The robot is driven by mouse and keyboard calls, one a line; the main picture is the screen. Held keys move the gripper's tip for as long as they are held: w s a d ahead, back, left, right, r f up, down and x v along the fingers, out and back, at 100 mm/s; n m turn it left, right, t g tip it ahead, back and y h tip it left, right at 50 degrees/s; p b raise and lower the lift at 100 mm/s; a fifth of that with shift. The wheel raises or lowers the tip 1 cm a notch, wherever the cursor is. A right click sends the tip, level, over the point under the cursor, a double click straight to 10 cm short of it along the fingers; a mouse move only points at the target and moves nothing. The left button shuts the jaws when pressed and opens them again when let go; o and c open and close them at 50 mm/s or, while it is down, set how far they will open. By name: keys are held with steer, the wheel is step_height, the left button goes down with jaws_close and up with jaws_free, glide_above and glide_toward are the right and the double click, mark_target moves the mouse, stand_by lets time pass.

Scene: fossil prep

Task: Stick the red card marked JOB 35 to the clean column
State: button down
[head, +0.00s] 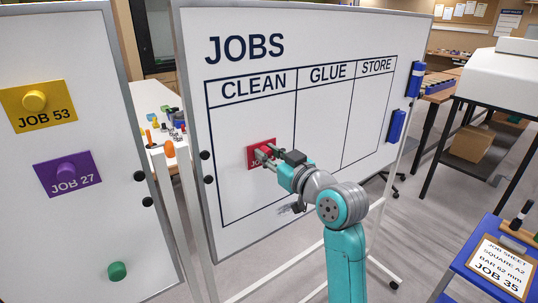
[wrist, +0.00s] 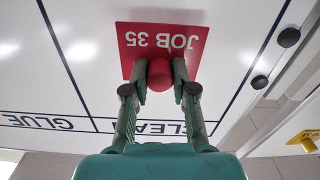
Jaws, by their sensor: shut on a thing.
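The red card (head: 252,155) is at the JOBS whiteboard, within the CLEAN column (head: 235,200). In the wrist view the red card (wrist: 135,45) reads JOB 35 upside down and looks flat to the board. Its round red knob (wrist: 160,75) sits between my fingers. My gripper (wrist: 163,76) is shut on this knob. In the head view my gripper (head: 264,155) reaches the card from the right and hides part of it. I cannot tell from the views whether the card fully touches the board.
The GLUE (head: 320,130) and STORE (head: 365,110) columns are empty. A second board at left holds a yellow JOB 53 card (head: 40,118), a purple JOB 27 card (head: 88,178) and a green magnet (head: 117,271). A clipboard (head: 490,268) reading JOB 35 lies on a blue cart at right.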

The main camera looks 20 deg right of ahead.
stand_by(0.3)
steer(key=c, duration=1.7)
jaws_free()
steer(key=shift+c, duration=0.2)
steer(key=shift+w+a, duration=0.2)
steer(key=shift+w, duration=0.5)
steer(key=o, duration=0.9)
steer(key=shift+s, duration=0.15)
